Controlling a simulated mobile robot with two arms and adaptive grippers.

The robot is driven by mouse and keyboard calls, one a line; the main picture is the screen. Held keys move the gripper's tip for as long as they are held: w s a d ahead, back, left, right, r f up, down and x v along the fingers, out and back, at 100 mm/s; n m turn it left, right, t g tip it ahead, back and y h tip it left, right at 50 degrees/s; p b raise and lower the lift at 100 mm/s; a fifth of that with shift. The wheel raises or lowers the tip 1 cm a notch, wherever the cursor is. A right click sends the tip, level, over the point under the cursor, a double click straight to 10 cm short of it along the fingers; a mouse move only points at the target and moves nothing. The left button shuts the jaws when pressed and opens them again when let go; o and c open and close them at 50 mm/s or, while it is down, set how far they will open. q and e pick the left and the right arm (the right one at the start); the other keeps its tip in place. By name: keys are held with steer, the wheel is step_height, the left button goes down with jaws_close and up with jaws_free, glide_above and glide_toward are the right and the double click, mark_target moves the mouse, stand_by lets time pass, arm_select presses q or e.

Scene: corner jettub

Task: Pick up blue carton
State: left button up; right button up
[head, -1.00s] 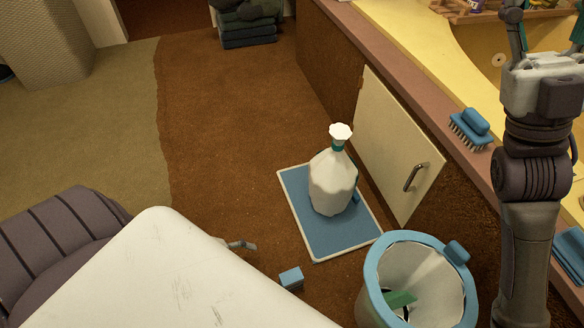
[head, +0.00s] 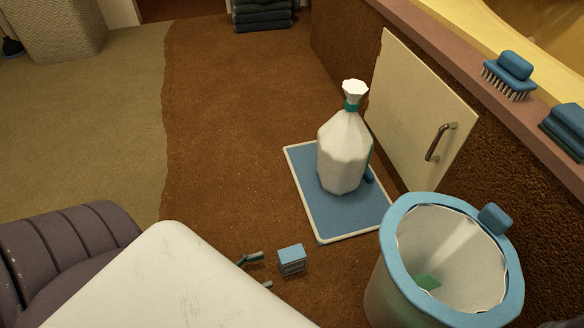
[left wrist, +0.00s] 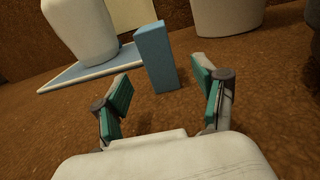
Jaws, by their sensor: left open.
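The blue carton (head: 291,257) is a small upright box on the brown floor, in front of the blue mat. It also shows in the left wrist view (left wrist: 155,57), standing just beyond the fingers and between their tips. My left gripper (head: 258,271) is low over the floor just left of the carton, partly hidden by my white body. In the left wrist view, its green-padded fingers (left wrist: 161,78) are spread wide with nothing between them. Whether a fingertip touches the carton cannot be told. My right gripper is not in view.
A blue-rimmed bin (head: 389,235) stands to the right. A cabinet door (head: 415,110) is beyond. Brown floor to the left is clear.

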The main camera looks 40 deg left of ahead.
mark_target(280, 264)
arm_select(q)
steer(key=b+x, duration=0.1)
steer(key=x, duration=0.2)
steer(key=shift+w+d, duration=0.1)
steer(key=b+x, duration=0.3)
steer(key=x, duration=0.1)
steer(key=shift+w, duration=0.35)
steer(key=shift+w+d+r, duration=0.15)
steer(key=shift+w+d, duration=0.15)
steer(key=shift+c, duration=0.2)
steer(key=c, duration=0.9)
